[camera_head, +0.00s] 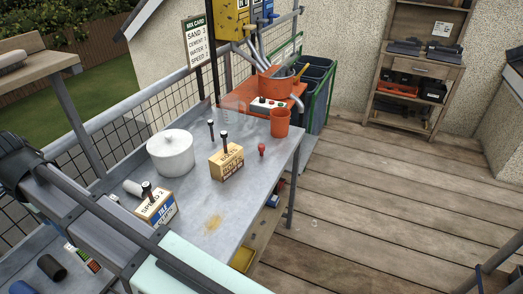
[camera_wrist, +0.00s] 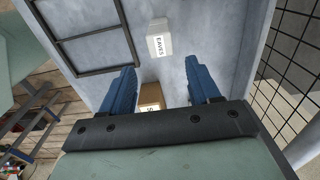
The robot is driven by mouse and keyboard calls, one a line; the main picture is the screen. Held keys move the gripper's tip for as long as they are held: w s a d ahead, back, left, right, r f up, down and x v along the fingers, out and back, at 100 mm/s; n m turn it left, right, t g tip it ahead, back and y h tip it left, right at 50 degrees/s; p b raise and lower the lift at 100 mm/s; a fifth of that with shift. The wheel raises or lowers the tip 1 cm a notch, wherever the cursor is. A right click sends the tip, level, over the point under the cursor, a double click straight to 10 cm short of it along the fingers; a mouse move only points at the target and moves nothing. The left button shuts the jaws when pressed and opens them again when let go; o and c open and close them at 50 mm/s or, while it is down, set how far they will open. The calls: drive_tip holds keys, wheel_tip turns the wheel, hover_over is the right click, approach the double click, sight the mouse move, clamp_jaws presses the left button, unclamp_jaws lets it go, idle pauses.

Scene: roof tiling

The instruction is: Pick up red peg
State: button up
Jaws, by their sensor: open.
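The red peg (camera_head: 261,150) stands on the grey metal table (camera_head: 215,205), right of the middle wooden block, in the head view. It has a rounded head and a narrower lower part. The red peg is not visible in the wrist view. My gripper (camera_wrist: 163,82) shows in the wrist view with its two blue fingers wide apart and nothing held between them. A small tan box (camera_wrist: 150,96) with a partly hidden label shows beyond the gap between the fingers. In the head view my arm crosses the lower left, and I cannot make out the fingertips there.
Near the peg are a wooden block (camera_head: 227,162) with a black-topped peg, an orange cup (camera_head: 280,123) and a white lidded pot (camera_head: 171,155). A labelled block (camera_head: 157,205) stands nearer. The wrist view shows a white EAVES box (camera_wrist: 160,42), a dark frame and wire mesh.

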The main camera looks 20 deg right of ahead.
drive_tip(key=shift+r, duration=0.1)
wheel_tip(320, 180, up, 5)
drive_tip(key=w+d+m, duration=0.3)
drive_tip(key=w+d, duration=0.9)
drive_tip(key=w, duration=0.2)
drive_tip(key=m, duration=0.7)
hover_over(261, 145)
drive_tip(key=shift+s+f, duration=0.15)
drive_tip(key=shift+f, duration=11.4)
